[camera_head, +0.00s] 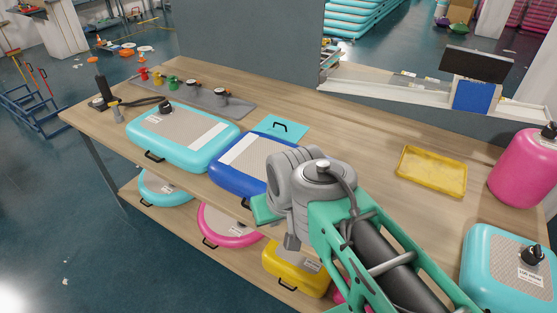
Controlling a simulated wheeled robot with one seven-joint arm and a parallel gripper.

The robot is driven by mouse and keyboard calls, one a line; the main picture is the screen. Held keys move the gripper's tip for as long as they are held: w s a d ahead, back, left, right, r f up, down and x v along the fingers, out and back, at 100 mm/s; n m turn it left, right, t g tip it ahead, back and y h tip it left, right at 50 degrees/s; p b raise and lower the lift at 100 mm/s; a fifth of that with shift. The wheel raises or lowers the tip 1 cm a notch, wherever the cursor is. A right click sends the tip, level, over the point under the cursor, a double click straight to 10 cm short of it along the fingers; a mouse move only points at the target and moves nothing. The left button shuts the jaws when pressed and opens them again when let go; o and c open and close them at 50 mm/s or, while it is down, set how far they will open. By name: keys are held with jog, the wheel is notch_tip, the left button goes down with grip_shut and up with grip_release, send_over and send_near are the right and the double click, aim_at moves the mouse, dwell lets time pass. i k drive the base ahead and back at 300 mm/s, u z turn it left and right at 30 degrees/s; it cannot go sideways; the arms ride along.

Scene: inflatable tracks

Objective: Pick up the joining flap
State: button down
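A flat turquoise piece with a small dark handle-like strip, which looks like the joining flap (285,129), lies on the wooden table behind the blue inflatable. It appears flat and nothing covers it. My arm reaches in from the lower right, and its grey wrist is in front of the right part of the blue inflatable, nearer the camera than the flap. No contact between my arm and the flap shows.
A turquoise inflatable (182,137) and the blue inflatable (238,163) lie along the front edge of the table (345,128). A grey mat (196,100) with several valves is at the back left. A yellow tray (432,172) and pink cylinder (522,170) stand right. Bare tabletop lies right of the flap.

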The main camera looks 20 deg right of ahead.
aim_at(287, 130)
jog(key=u, duration=1.6)
jog(key=i, duration=1.6)
jog(key=z, duration=3.4)
jog(key=i, duration=0.5)
jog(key=u, duration=0.05)
